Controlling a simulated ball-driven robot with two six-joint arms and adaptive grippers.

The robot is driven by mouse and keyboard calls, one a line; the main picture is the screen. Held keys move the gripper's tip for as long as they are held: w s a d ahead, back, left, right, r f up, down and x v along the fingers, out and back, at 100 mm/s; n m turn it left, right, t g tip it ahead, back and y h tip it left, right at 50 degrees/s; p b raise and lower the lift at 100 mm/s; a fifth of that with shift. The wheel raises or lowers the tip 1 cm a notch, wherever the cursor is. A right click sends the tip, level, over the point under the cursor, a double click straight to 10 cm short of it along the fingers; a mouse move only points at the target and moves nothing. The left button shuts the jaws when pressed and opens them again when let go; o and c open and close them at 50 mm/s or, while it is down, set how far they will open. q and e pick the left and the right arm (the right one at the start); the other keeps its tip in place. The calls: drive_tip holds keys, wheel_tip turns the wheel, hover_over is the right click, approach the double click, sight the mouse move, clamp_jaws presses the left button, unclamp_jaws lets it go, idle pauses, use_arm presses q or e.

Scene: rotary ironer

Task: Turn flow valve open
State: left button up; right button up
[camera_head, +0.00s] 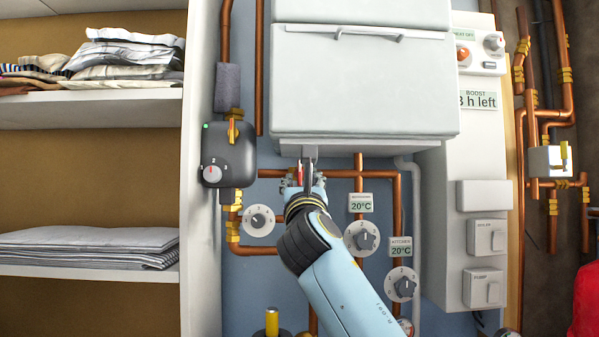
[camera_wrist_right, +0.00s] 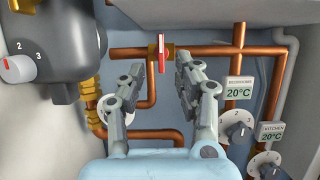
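A valve with a small red lever (camera_wrist_right: 161,52) sits on a horizontal copper pipe under the white boiler. The lever stands upright, across the pipe. The red lever (camera_head: 299,172) also shows in the head view, partly hidden by my right gripper (camera_head: 305,180). In the wrist view, my right gripper (camera_wrist_right: 162,80) is open and empty. Its fingers point toward the lever, one to each side, with the lever visible in the gap. I cannot tell exactly how far the fingertips are from it. My left gripper is not in view.
The white boiler (camera_head: 365,85) hangs just above. A dark pump (camera_head: 228,155) with a dial is at left. Several numbered dials (camera_head: 361,238) and copper pipes surround the valve. Shelves with folded cloth (camera_head: 90,245) stand at far left, a control panel (camera_head: 478,150) at right.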

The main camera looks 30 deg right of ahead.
sight(301, 168)
drive_tip(key=x, duration=0.9)
drive_tip(key=shift+f+p, duration=0.15)
drive_tip(key=shift+p, duration=0.2)
drive_tip(key=shift+s, duration=0.1)
drive_tip(key=shift+d, duration=0.1)
clamp_jaws()
